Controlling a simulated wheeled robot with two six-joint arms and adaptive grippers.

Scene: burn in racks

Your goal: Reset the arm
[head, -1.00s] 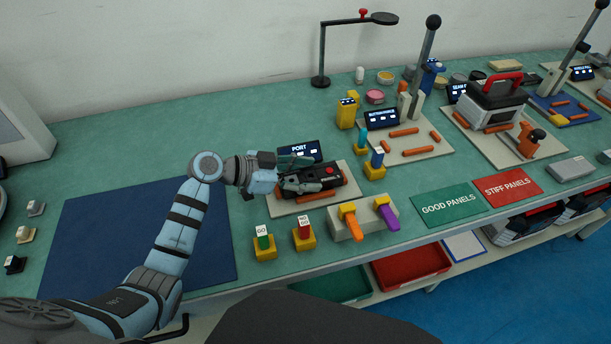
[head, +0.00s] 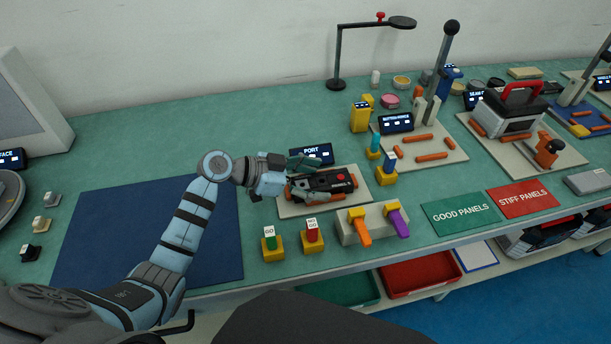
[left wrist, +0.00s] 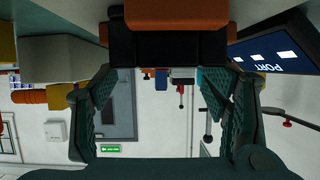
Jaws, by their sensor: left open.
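My left arm comes in from the left in the head view, and its gripper (head: 304,178) is at the PORT station. The gripper's fingers are open in the left wrist view (left wrist: 165,115). They stand on either side of the near end of a black device (head: 330,181) with orange ends, which rests on the pale PORT plate (head: 325,202). In the left wrist view the device (left wrist: 175,48) shows dark with an orange part, at the top between the fingers. Whether the fingers touch it I cannot tell. My right gripper is not in view.
The PORT display (head: 312,152) stands just behind the device. GO and NO GO gauges (head: 270,245) and a grey block (head: 372,225) with orange and purple handles stand in front. A lever press (head: 437,75) stands to the right. The blue mat (head: 150,235) is clear.

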